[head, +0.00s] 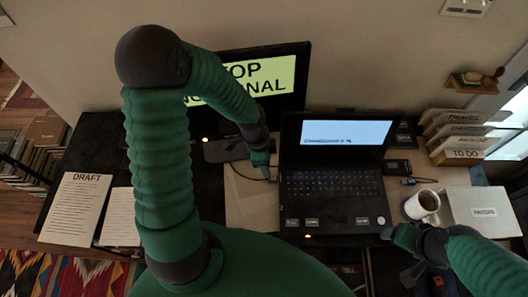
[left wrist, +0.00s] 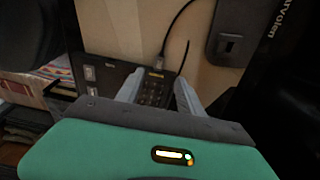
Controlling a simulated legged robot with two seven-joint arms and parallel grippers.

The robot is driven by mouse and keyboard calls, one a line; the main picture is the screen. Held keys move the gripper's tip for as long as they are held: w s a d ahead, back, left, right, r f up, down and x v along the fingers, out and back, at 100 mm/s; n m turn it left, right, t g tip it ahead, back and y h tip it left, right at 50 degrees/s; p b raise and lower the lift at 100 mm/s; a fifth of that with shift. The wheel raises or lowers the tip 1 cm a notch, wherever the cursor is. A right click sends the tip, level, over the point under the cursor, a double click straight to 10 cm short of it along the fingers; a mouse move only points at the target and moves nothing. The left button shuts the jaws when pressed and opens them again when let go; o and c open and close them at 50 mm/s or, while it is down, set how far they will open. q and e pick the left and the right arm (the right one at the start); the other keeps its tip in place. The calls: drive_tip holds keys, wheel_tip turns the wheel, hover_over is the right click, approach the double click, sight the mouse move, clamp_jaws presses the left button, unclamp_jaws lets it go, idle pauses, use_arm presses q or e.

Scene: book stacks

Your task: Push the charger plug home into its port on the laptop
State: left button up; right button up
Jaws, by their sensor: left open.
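The open black laptop (head: 331,203) sits on the desk with its screen lit. In the left wrist view its keyboard side (left wrist: 155,92) shows between my fingers. The charger plug (left wrist: 159,62), dark on a thin black cable, is at the laptop's side edge; I cannot tell how deep it sits. In the head view the plug end (head: 271,179) lies by the laptop's left edge. My left gripper (head: 262,168) is just above it, fingers apart and empty; it also shows in the left wrist view (left wrist: 158,95). My right gripper (head: 402,254) hangs at the desk's front right; its jaw opening is unclear.
A monitor (head: 285,78) stands behind the laptop. A coffee mug (head: 422,204), a white box (head: 478,212) and a letter tray (head: 459,142) are at right. Papers (head: 75,208) lie at left. A second cable (left wrist: 184,57) runs near the plug.

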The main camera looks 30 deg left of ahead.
use_arm(q)
drive_tip(key=r, duration=0.3)
drive_tip(key=r+p, duration=0.1)
drive_tip(key=r, duration=0.1)
drive_tip(key=shift+s+a+r, duration=0.2)
drive_tip(key=shift+a+r, duration=0.05)
drive_tip(key=shift+a, duration=0.15)
drive_tip(key=s+d+r+n+t+y, duration=0.1)
drive_tip(key=s+d+r+n, duration=0.2)
drive_tip(key=r+n, duration=0.3)
drive_tip(key=s+n, duration=0.1)
drive_tip(key=n, duration=0.4)
drive_tip(key=shift+s+d+t+y, duration=0.3)
drive_tip(key=shift+s+d, duration=0.1)
drive_tip(key=shift+d, duration=0.25)
drive_tip(key=shift+a, duration=0.2)
